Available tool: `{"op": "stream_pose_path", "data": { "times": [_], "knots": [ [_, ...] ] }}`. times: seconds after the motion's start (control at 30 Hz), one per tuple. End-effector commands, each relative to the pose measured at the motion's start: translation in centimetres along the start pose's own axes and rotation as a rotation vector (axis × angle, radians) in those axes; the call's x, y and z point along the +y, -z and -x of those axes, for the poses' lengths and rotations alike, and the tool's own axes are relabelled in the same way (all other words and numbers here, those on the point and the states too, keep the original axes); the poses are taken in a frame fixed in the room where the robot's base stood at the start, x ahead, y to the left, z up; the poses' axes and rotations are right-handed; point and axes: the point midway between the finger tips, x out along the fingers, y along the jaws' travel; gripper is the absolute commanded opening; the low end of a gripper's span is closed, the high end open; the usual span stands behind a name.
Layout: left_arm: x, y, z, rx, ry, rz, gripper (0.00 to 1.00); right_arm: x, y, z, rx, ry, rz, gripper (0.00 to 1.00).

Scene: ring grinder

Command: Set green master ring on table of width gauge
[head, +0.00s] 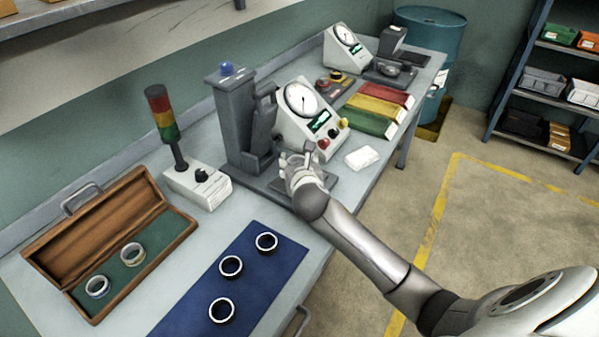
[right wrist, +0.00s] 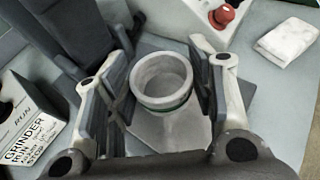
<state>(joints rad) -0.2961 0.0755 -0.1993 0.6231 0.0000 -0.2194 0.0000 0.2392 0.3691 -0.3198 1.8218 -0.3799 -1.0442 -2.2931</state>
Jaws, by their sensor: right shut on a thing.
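My right gripper (head: 291,166) is at the grey column stand (head: 238,112) with the blue knob, above its dark base. In the right wrist view the right gripper (right wrist: 163,92) is shut on the green master ring (right wrist: 162,104), a light metal ring with a green band. The ring is upright, opening up, over a grey plate (right wrist: 170,132). I cannot tell whether it touches the plate. In the head view the hand mostly hides the ring. A dial box (head: 301,112) stands right beside the column. My left gripper is out of view.
A wooden case (head: 178,218) holds two rings. Several rings lie on a blue mat (head: 277,236). A signal lamp (head: 163,125) stands left of the column. A white cloth (head: 362,158) and coloured trays (head: 364,121) lie to the right. A second dial box (head: 345,47) stands farther back.

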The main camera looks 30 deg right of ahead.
Motion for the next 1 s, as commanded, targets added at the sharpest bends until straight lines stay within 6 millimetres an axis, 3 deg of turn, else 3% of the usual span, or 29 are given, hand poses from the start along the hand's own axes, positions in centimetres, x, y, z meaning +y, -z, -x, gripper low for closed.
{"op": "stream_pose_path", "data": {
  "times": [0.3, 0.7, 0.73, 0.87, 1.0],
  "knots": [
    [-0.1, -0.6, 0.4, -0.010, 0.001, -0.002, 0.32, -0.5, 3.2, -2.0, 0.001, 0.000, -0.001, 0.21],
    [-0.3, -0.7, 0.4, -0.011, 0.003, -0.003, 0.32, -0.5, 3.7, -2.2, 0.000, -0.001, 0.002, 0.21],
    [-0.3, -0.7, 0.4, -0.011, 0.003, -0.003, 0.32, -0.5, 3.8, -2.2, 0.001, 0.000, 0.002, 0.53],
    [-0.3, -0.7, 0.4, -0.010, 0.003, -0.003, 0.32, -0.5, 3.7, -2.2, 0.001, 0.000, 0.001, 0.69],
    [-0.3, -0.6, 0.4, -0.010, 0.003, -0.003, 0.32, -0.5, 3.7, -2.2, 0.001, 0.000, 0.001, 0.72]
  ]
}}
